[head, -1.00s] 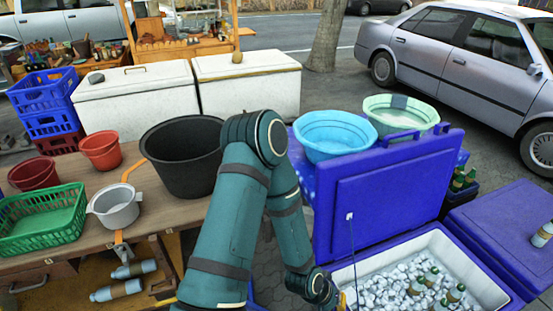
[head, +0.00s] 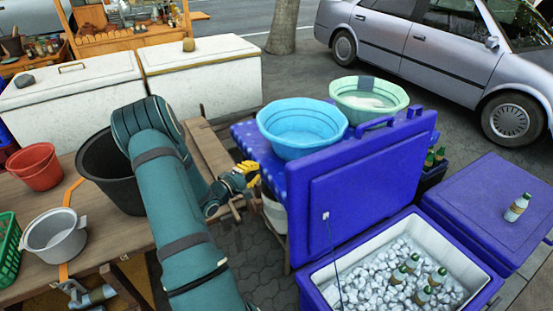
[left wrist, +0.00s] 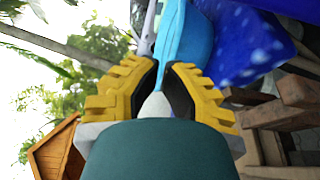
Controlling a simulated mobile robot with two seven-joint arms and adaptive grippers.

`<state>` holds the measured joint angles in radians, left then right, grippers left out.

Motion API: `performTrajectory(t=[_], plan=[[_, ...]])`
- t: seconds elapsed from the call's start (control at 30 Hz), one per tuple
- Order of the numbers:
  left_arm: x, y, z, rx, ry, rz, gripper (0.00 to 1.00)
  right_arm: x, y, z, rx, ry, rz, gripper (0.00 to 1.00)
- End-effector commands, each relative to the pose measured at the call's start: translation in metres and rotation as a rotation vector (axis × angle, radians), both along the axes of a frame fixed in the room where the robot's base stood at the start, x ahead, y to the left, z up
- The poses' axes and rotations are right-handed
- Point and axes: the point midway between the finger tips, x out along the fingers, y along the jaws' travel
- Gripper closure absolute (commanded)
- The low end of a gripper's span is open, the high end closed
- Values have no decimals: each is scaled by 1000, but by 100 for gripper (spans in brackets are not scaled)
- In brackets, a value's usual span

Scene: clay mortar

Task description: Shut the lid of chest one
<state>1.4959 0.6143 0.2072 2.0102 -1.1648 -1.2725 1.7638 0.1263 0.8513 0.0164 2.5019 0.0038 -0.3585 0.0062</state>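The blue chest (head: 316,296) at the lower right of the head view is open. Its blue lid (head: 372,185) stands up at the chest's far edge, leaning slightly back. Ice (head: 372,270) and several green bottles fill the white inside. My left gripper (head: 250,174) is left of the lid, near the polka-dot table and apart from the lid. In the left wrist view its yellow fingers (left wrist: 163,72) are apart, with nothing held between them. Which chest is called one does not show. My right gripper is not in view.
A light blue basin (head: 302,128) and a green basin (head: 369,99) stand behind the lid. A shut blue chest (head: 480,205) with a bottle (head: 517,207) on top is at the right. A wooden table with a black tub (head: 102,175) is at the left.

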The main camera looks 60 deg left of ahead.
Motion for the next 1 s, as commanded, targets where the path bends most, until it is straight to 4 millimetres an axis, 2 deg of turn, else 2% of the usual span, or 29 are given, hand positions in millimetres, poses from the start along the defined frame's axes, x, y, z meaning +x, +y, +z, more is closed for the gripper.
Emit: performTrajectory(t=[0.17,0.7,1.0], plan=[[8,5,2,-5,-12,-3,100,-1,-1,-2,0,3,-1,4],[95,27,-3,-6,-10,-1,100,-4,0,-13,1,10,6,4],[90,-6,2,-7,-8,1,100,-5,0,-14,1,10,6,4]])
